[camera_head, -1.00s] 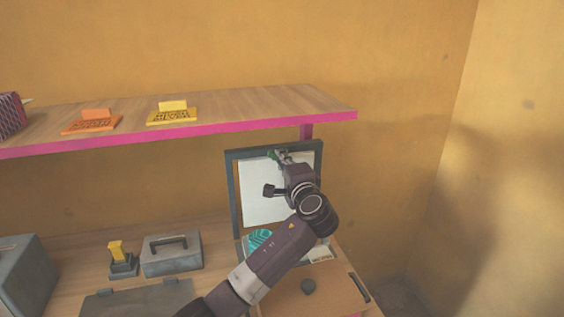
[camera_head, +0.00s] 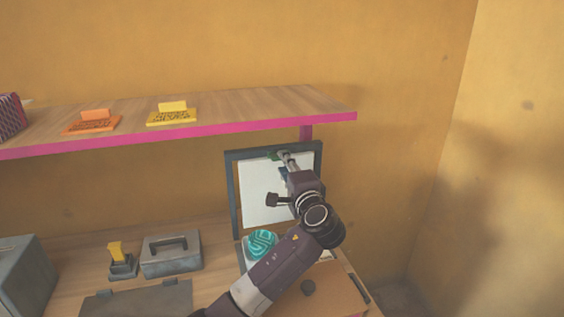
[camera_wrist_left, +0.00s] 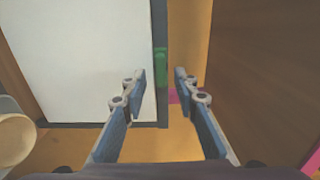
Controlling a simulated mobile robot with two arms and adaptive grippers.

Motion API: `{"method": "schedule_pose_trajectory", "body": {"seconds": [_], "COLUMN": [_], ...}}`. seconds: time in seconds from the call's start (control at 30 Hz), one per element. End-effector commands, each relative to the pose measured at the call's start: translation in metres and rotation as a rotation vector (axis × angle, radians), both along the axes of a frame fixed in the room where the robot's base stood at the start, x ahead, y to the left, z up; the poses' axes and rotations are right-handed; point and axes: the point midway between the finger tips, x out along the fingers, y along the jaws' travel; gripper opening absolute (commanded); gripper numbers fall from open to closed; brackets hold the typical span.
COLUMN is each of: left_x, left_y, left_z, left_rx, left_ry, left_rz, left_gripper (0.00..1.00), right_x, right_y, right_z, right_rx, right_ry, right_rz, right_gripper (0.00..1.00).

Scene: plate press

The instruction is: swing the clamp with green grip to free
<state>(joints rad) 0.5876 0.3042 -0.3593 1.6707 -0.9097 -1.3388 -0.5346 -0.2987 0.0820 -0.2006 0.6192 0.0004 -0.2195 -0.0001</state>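The clamp's green grip (camera_wrist_left: 161,67) lies along the dark frame (camera_wrist_left: 160,20) in the left wrist view, ahead of and between my fingertips. In the head view a small piece of the green grip (camera_head: 272,156) shows at the top bar of the raised dark frame (camera_head: 232,195), which holds a white sheet (camera_head: 262,190). My left gripper (camera_wrist_left: 160,80) is open, with a clear gap between its fingers and nothing held. In the head view my left gripper (camera_head: 285,161) is at the frame's top bar, close to the grip. Contact cannot be told. My right gripper is not in view.
A wooden shelf with a pink edge (camera_head: 230,127) hangs above the frame, carrying an orange stamp (camera_head: 93,121) and a yellow stamp (camera_head: 171,114). A teal patterned piece (camera_head: 262,243) lies below the frame. Grey boxes (camera_head: 172,262) stand on the bench at left.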

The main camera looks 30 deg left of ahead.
Motion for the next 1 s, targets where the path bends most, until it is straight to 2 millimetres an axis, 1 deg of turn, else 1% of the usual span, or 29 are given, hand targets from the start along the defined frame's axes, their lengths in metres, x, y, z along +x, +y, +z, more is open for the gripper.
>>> {"method": "schedule_pose_trajectory", "body": {"seconds": [0.03, 0.2, 0.4, 0.6, 1.0], "left_x": [-0.007, -0.031, -0.051, -0.059, -0.059], "left_y": [-0.011, -0.038, -0.061, -0.069, -0.069], "left_z": [-0.001, -0.002, -0.001, -0.001, -0.001], "left_rx": [-0.004, -0.006, -0.004, -0.002, -0.002], "left_ry": [0.0, 0.001, 0.002, 0.002, 0.002], "left_rz": [-0.005, -0.003, -0.002, 0.0, 0.0], "left_gripper": [0.28, 0.28, 0.28, 0.28, 0.28], "right_x": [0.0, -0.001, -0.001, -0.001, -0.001], "right_y": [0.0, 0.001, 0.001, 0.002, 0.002], "right_z": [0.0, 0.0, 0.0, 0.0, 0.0], "right_rx": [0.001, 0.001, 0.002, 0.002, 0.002], "right_ry": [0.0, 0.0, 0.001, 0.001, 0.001], "right_rz": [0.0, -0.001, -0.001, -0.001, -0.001], "right_gripper": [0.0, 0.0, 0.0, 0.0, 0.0]}}
